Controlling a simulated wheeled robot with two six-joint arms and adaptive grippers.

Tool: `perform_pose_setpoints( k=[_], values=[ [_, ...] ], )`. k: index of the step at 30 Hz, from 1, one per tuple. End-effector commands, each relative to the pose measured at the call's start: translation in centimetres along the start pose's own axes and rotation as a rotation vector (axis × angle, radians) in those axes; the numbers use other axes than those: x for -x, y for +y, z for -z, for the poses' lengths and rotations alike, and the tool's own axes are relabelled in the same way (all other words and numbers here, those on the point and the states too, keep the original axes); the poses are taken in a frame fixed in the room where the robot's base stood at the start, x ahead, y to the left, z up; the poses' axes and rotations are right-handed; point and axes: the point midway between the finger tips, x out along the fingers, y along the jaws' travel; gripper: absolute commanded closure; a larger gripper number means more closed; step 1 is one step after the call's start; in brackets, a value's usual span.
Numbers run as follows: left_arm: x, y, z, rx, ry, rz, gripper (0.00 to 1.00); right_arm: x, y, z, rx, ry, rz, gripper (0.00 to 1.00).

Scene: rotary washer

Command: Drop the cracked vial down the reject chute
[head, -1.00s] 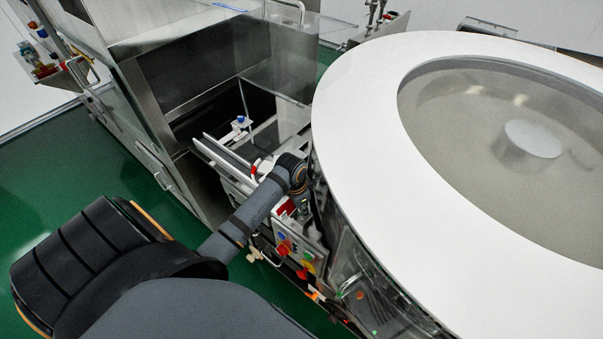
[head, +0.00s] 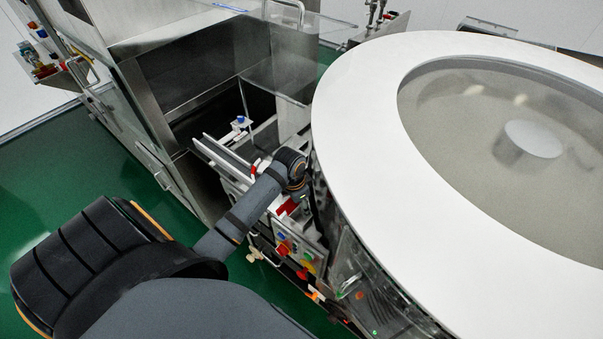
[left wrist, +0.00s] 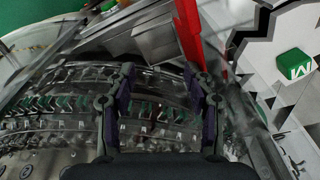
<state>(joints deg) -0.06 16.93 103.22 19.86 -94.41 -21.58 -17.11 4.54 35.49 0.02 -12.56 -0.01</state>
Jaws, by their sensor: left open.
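My left gripper (left wrist: 158,78) is open in the left wrist view. Its two fingers stand apart over a dark ring of toothed pockets in the rotary washer (left wrist: 70,125), with nothing clearly held between them. In the head view my left arm reaches to the near left side of the washer (head: 350,75), and the fingers are mostly hidden there. I cannot make out the cracked vial in either view. I cannot identify the reject chute with certainty. A red upright bar (left wrist: 188,30) stands just beyond the right finger. My right gripper is not in view.
The washer's wide white rim fills the right of the head view. A steel cabinet (head: 150,100) and a conveyor rail (head: 222,158) stand left of it. A control panel with coloured buttons (head: 290,248) sits below my wrist. Green floor (head: 60,195) is open at left.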

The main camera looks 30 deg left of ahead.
Motion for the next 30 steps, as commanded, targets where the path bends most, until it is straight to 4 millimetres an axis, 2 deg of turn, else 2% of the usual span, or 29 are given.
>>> perform_pose_setpoints(
  k=[6,12,17,30],
  values=[
    [5.5,-0.1,0.1,-0.002,0.004,0.005,0.47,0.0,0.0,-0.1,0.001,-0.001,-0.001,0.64],
    [8.8,0.0,0.1,0.0,0.001,0.002,0.47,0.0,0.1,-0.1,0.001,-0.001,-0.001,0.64],
    [9.6,0.1,0.0,0.0,0.0,0.0,0.47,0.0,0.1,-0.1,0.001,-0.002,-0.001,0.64],
    [9.6,0.1,0.0,0.0,0.0,-0.001,0.47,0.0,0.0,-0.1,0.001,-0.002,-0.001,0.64]
  ],
)
